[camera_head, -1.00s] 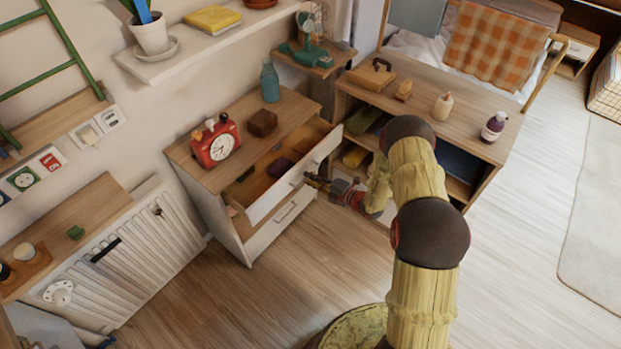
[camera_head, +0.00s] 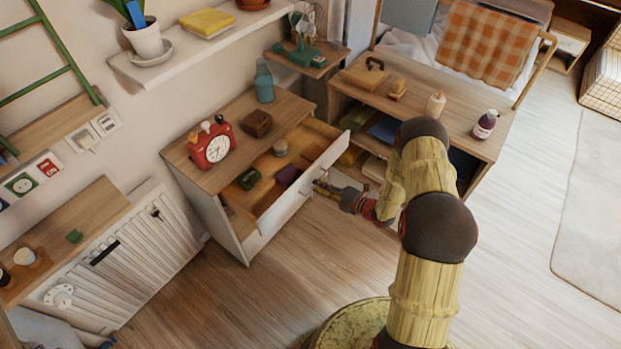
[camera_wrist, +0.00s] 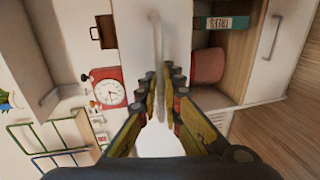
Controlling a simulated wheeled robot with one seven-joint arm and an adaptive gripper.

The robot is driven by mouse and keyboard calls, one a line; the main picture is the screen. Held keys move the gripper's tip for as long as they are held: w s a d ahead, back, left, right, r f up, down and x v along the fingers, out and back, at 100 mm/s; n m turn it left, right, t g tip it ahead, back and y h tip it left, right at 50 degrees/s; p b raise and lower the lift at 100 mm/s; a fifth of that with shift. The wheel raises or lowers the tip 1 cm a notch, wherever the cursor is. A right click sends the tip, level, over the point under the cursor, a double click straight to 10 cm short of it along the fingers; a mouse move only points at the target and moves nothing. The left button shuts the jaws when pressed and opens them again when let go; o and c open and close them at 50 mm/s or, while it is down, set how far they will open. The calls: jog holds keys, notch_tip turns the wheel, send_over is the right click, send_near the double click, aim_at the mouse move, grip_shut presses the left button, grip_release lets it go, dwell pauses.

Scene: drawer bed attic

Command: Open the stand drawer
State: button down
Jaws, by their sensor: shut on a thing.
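The stand (camera_head: 215,213) is a low wooden-topped cabinet with white fronts, against the wall in the head view. Its upper drawer (camera_head: 272,226) is pulled well out, so its inside shows. The exact contact is partly hidden by the fingers.
A red clock (camera_head: 212,146), a brown box (camera_head: 257,123) and a blue bottle (camera_head: 264,82) stand on the stand's top. A wooden desk (camera_head: 430,125) with open shelves is close at the right. The wooden floor in front of the stand is clear.

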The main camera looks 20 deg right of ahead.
jog(key=shift+s+d, duration=0.15)
jog(key=shift+s, duration=0.05)
jog(key=c, duration=2)
grip_release()
jog(key=shift+o, duration=0.2)
jog(key=shift+d, duration=0.1)
jog(key=v, duration=1.2)
